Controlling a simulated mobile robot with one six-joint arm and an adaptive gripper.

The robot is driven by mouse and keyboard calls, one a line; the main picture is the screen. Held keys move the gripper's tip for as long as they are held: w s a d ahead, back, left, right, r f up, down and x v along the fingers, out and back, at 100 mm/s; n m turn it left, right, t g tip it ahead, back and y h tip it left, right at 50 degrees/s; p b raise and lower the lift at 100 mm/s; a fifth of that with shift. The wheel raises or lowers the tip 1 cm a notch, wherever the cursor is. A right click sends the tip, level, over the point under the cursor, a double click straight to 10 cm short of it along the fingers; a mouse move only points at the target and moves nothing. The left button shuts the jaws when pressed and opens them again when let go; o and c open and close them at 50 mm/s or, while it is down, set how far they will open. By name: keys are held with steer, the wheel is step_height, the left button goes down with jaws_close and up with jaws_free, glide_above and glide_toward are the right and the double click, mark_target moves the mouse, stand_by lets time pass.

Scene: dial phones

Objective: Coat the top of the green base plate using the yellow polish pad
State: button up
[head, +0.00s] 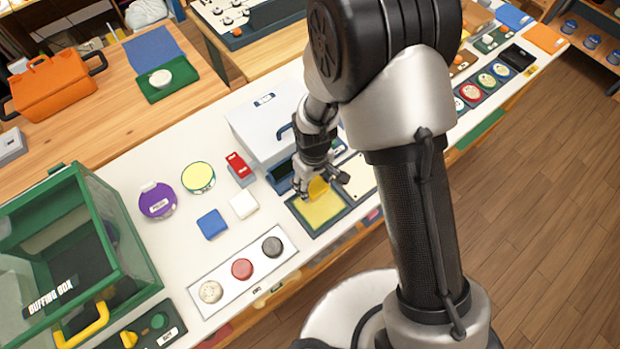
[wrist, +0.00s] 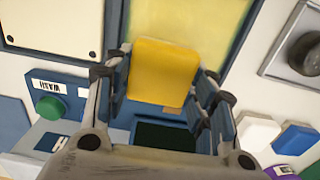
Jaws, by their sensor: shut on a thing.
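My gripper (head: 322,186) is shut on the yellow polish pad (head: 318,188). In the wrist view the pad (wrist: 165,72) stands out between the two fingers (wrist: 160,95). Below it in the head view lies a flat square plate (head: 316,216) with a dark rim and a pale yellow top. The same plate (wrist: 212,28) fills the upper middle of the wrist view, partly behind the pad. I cannot tell whether the pad touches it. I see no green on the plate's top, so I cannot be sure it is the green base plate.
A white box (head: 262,128) stands behind the gripper. A white panel (head: 357,176) is right of the plate. Blue (head: 212,224) and white (head: 243,205) blocks, a purple disc (head: 157,202), a round yellow piece (head: 198,178) and a white tray (head: 207,290) are left. A green-framed buffing box (head: 125,235) stands farther left.

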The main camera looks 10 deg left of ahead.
mark_target(321, 193)
steer(key=shift+s+d, duration=1.1)
steer(key=shift+d, duration=0.15)
steer(key=shift+w+a+f+b, duration=0.15)
steer(key=shift+w+a+b, duration=0.15)
steer(key=shift+w+a, duration=1.5)
steer(key=shift+s+a, duration=0.1)
steer(key=shift+a, duration=0.05)
steer(key=shift+s+d, duration=1.7)
steer(key=shift+d, duration=0.25)
steer(key=shift+r, duration=0.2)
steer(key=shift+r+p, duration=2.2)
steer(key=shift+r, duration=0.65)
steer(key=shift+r, duration=0.1)
steer(key=shift+r+p, duration=1.1)
steer(key=shift+r, duration=0.35)
